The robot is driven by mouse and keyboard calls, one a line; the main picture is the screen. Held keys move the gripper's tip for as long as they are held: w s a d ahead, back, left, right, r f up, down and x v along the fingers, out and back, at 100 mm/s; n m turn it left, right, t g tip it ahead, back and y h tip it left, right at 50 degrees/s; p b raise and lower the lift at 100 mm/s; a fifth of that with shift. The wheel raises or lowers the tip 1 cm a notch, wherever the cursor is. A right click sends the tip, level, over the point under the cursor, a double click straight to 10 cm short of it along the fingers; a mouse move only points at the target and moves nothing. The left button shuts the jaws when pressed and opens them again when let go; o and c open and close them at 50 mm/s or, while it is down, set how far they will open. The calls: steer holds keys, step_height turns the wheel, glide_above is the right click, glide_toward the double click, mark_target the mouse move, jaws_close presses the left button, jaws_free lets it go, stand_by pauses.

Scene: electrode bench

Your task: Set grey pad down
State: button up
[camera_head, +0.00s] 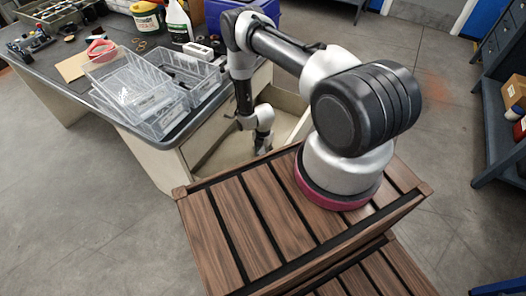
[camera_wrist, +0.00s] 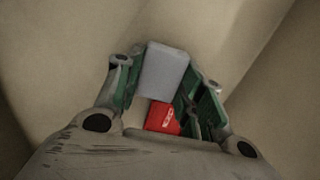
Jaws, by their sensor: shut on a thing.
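My gripper (camera_wrist: 162,90) reaches down into a beige open drawer (camera_head: 291,103) of the bench. In the wrist view its green-lined fingers are closed on a light grey pad (camera_wrist: 164,72), which spans the gap between them. A red item (camera_wrist: 162,118) with a pale marking shows just below the pad, between the fingers; whether it touches the pad cannot be told. In the head view my gripper (camera_head: 262,146) is small and dark, and the pad cannot be made out.
Plain beige drawer walls surround my gripper closely. The bench top (camera_head: 60,95) above holds clear plastic bins (camera_head: 130,90), a spray bottle (camera_head: 178,22), a white box (camera_head: 198,50) and red-handled tape or tool (camera_head: 101,48). A shelf (camera_head: 503,130) stands at the right.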

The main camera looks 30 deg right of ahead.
steer(key=shift+f, duration=0.1)
steer(key=o, duration=1.2)
steer(key=shift+c, duration=0.2)
step_height(320, 180, up, 12)
